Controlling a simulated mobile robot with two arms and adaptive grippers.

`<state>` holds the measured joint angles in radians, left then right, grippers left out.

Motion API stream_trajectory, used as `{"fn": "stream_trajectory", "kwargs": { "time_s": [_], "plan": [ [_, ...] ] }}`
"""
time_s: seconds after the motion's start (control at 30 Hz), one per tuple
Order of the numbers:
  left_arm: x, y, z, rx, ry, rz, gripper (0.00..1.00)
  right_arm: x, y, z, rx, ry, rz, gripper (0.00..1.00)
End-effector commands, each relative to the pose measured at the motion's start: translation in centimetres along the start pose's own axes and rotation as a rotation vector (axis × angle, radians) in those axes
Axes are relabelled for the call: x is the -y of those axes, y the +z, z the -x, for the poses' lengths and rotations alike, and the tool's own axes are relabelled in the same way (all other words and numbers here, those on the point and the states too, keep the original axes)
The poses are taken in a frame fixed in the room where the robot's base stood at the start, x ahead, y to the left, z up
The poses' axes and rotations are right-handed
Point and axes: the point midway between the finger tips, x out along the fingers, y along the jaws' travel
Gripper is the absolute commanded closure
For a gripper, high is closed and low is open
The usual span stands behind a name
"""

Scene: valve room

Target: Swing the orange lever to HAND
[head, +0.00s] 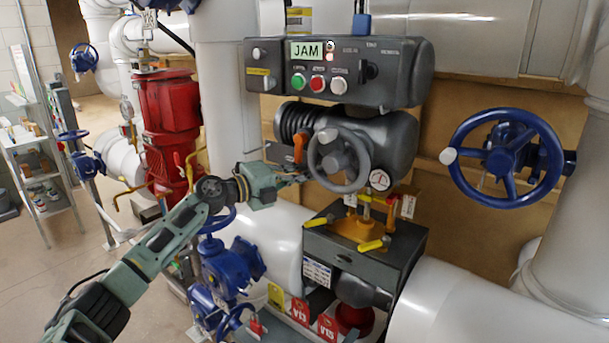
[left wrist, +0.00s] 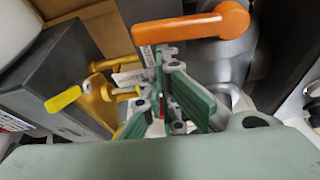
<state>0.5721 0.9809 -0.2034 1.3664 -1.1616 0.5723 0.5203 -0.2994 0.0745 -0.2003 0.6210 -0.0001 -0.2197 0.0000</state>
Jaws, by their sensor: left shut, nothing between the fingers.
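The orange lever (head: 299,147) sticks up on the grey actuator (head: 385,140), just left of its grey handwheel (head: 339,162). In the left wrist view the lever (left wrist: 190,27) lies across the top, its rounded knob end to the right. My left gripper (head: 298,179) is just below the lever, close to the left side of the handwheel rim. In the left wrist view its green fingers (left wrist: 165,66) are shut and empty, with their tips a little below the lever; I cannot tell whether they touch it. The HAND marking is not readable. My right gripper is not in view.
The control box (head: 340,70) above shows JAM on its display. A yellow-handled bracket (head: 360,228) sits below the handwheel. A blue handwheel (head: 506,160) is at the right, blue valves (head: 230,270) and a red motor (head: 168,110) at the left. White pipes surround the actuator.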

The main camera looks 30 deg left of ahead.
Motion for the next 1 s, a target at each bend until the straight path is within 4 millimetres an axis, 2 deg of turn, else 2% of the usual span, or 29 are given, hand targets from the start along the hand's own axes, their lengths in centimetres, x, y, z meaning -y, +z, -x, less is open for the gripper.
{"fn": "stream_trajectory", "kwargs": {
  "time_s": [0.7,1.0],
  "plan": [
    [-0.9,4.6,1.6,0.003,0.192,-0.548,1.0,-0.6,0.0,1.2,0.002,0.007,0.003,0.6],
    [-0.8,5.8,2.1,0.001,0.246,-0.703,1.0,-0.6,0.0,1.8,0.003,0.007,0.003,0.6]
  ]
}}
